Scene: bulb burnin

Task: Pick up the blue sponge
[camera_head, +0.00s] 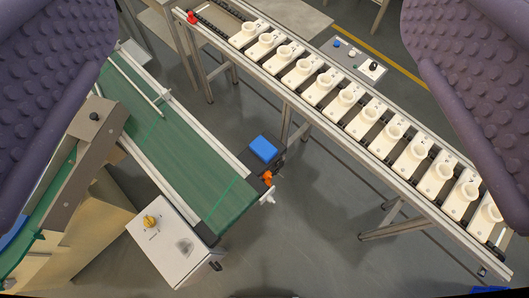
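My gripper (262,70) shows as two purple, bumpy fingers at the left and right edges, spread wide apart with nothing between them. A bright blue, flat-topped block (263,148) sits on a dark box beside the end of the green conveyor, near the middle of the view. It may be the blue sponge, but I cannot tell its material. It is well beyond the fingers and nothing touches it. A bit of another blue thing (490,291) shows at the bottom right edge, mostly cut off.
A green belt conveyor (180,150) runs on the left, with an orange part (267,178) at its end. A rail (350,142) with a row of white socket holders crosses to the right. A white control box (175,245) stands below. Grey floor (310,230) is open between.

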